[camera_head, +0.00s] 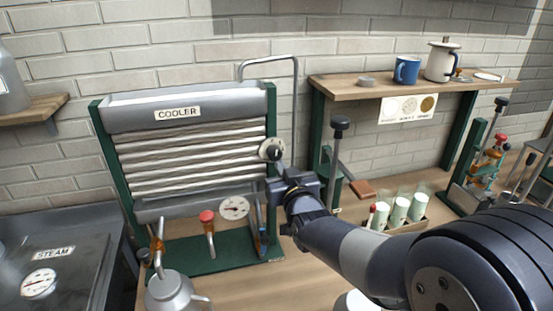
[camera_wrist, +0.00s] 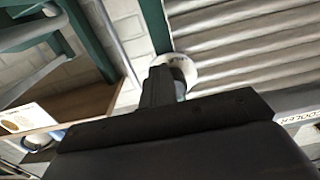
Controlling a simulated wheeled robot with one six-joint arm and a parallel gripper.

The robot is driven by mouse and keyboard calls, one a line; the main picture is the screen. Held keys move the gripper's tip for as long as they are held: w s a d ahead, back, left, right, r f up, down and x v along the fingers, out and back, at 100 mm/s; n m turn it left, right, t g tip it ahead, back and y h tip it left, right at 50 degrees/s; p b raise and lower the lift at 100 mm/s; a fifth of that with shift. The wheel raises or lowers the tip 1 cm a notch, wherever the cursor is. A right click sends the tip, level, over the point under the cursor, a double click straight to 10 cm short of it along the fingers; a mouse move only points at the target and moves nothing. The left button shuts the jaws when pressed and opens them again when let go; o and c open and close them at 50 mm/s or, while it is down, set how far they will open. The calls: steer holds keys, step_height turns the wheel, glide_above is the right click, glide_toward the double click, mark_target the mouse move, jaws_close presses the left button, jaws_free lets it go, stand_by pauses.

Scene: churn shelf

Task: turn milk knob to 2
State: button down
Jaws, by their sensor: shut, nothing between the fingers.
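A round white dial (camera_head: 271,149) with a dark knob at its centre sits on the right green post of the cooler (camera_head: 190,118). In the wrist view the dial (camera_wrist: 181,66) shows just past my fingertips, with small lettering on its rim that I cannot read. My gripper (camera_head: 277,160) is shut and empty, its fingertips right at the dial. In the wrist view the shut fingers (camera_wrist: 158,84) cover the dial's lower left part and much of the knob. I cannot tell whether they touch it, nor which number the knob points to.
A red-topped lever (camera_head: 208,220), a gauge (camera_head: 234,208) and a metal can (camera_head: 174,292) are below the cooler. A black-topped lever (camera_head: 339,125) stands right of my gripper. A wooden shelf (camera_head: 345,88) holds a blue mug (camera_head: 406,70) and a white pot (camera_head: 441,63). Cups stand in a tray (camera_head: 407,228).

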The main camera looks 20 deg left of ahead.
steer(key=shift+s+a+r+b, duration=0.2)
steer(key=shift+s+a+b, duration=0.25)
steer(key=shift+b, duration=1.25)
steer(key=shift+s+a+r+b, duration=0.25)
steer(key=shift+a+b, duration=0.15)
steer(key=shift+b, duration=0.3)
steer(key=shift+f, duration=0.1)
steer(key=shift+a+f+b, duration=0.1)
steer(key=shift+f+b, duration=0.3)
steer(key=shift+b, duration=0.15)
steer(key=b+v, duration=0.2)
steer(key=v, duration=0.4)
steer(key=shift+s+f, duration=0.1)
steer(key=shift+f, duration=0.1)
